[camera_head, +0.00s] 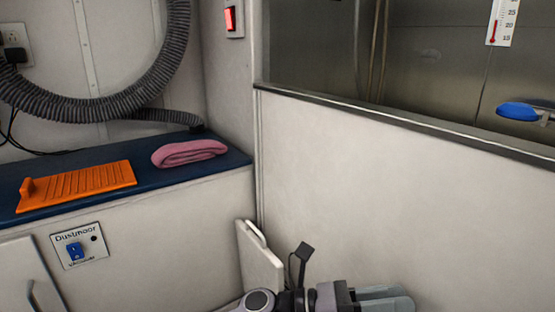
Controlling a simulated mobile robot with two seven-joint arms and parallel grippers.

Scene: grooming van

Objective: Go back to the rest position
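My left gripper (400,298) is at the bottom edge, right of centre, in the head view. Its grey fingers point right, in front of the white wall panel. The fingers overlap and are partly cut off by the frame, so I cannot tell whether they are open or shut. No object shows in them. My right gripper is not in view.
A blue counter (135,185) on the left holds an orange slotted mat (78,186) and a folded pink towel (189,152). A ribbed grey hose (90,108) hangs above. A white panel with a handle (260,262) stands close behind my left arm. A steel-lined tub (430,75) is at right.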

